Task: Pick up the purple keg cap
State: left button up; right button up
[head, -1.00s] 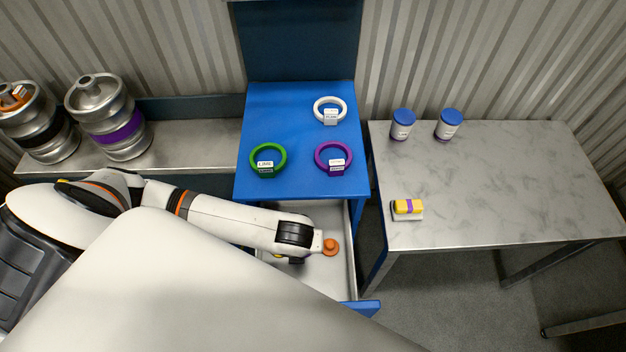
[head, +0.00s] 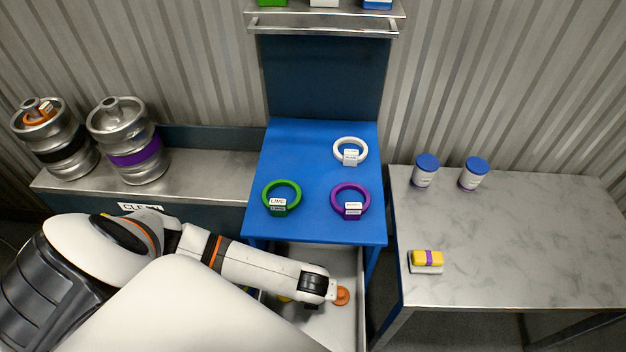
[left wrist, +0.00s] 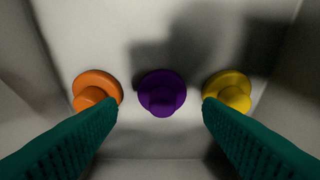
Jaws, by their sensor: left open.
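In the left wrist view the purple keg cap (left wrist: 162,92) lies on the pale drawer floor, between an orange cap (left wrist: 97,88) on the left and a yellow cap (left wrist: 228,92) on the right. My left gripper (left wrist: 160,112) is open, with its two green fingers spread to either side of the purple cap's line; the fingertips overlap the inner edges of the orange and yellow caps in the picture. In the head view the arm reaches over the drawer (head: 362,290) and hides the purple cap; the orange cap (head: 342,296) shows beside the wrist. My right gripper is not in view.
The blue table (head: 315,170) above the drawer holds green (head: 282,186), purple (head: 366,188) and white (head: 350,138) rings. Two kegs stand on the left bench (head: 210,170). The right table (head: 500,230) holds two blue-lidded jars and a yellow block (head: 427,257).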

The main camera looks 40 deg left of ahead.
pick_arm(q)
jog(key=x, duration=0.4)
jog(key=shift+w+a, duration=0.1)
jog(key=shift+a, duration=0.1)
jog(key=shift+c, duration=0.2)
jog(key=c, duration=0.7)
